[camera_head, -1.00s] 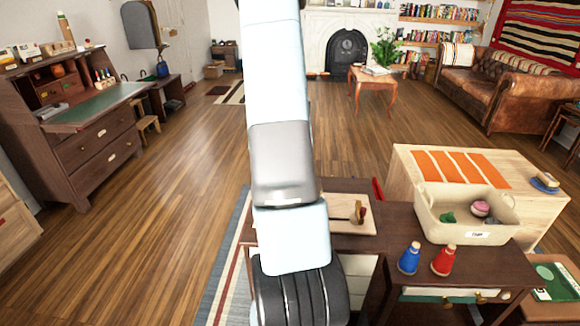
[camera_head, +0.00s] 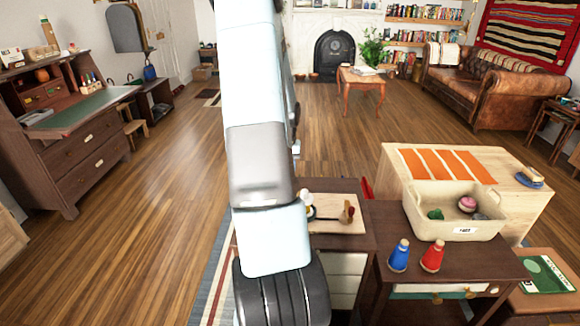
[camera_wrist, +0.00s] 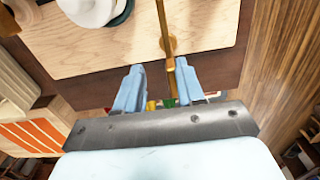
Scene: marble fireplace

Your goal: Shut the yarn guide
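A light wooden board (camera_head: 328,228) lies on the dark table in the head view, with a small brown and red piece (camera_head: 347,212) on its right part. In the wrist view the same board (camera_wrist: 205,20) carries a thin brass rod (camera_wrist: 163,18) with a round brass foot; this looks like the yarn guide, but I cannot tell how far it stands open. My gripper (camera_wrist: 158,68) is open, its two pale blue fingers apart. The rod runs down into the space between them, closer to the right finger. Contact cannot be told. The head view hides my gripper behind my arm.
A white round piece (camera_wrist: 92,10) sits on the board's left part. A cream bin (camera_head: 455,220) with yarn, a blue cone (camera_head: 399,257) and a red cone (camera_head: 432,257) stand to the right. A wooden chest with orange strips (camera_head: 440,165) is behind. Wooden floor (camera_head: 165,170) is open at left.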

